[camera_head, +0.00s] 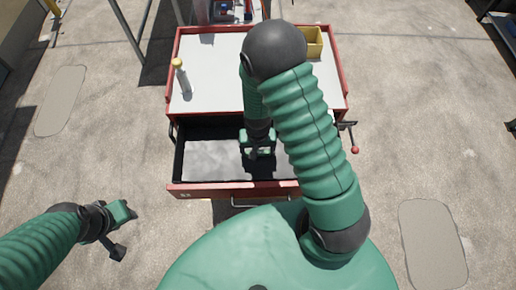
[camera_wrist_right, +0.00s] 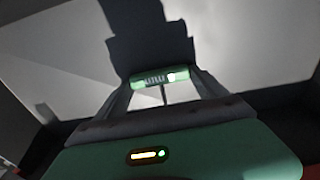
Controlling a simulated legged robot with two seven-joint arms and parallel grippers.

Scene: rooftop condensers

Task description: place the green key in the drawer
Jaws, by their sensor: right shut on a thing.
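The red cabinet's drawer (camera_head: 210,160) is pulled open at the front, with a pale grey floor. My right gripper (camera_head: 259,153) points down inside or just above the drawer, near its middle. The wrist view shows its fingers converging on a small green piece (camera_wrist_right: 153,78), which I take to be the green key; its outline is partly hidden by the fingers. The gripper is shut on it. I cannot tell whether it touches the drawer floor. My left gripper (camera_head: 120,231) is open and empty, left of the cabinet above the concrete.
The cabinet's pale top (camera_head: 215,75) carries a yellow-capped bottle (camera_head: 182,77) at the left and a yellow bin (camera_head: 313,42) at the back right. A red-knobbed handle (camera_head: 352,140) sticks out at the right side. Concrete is clear on both sides.

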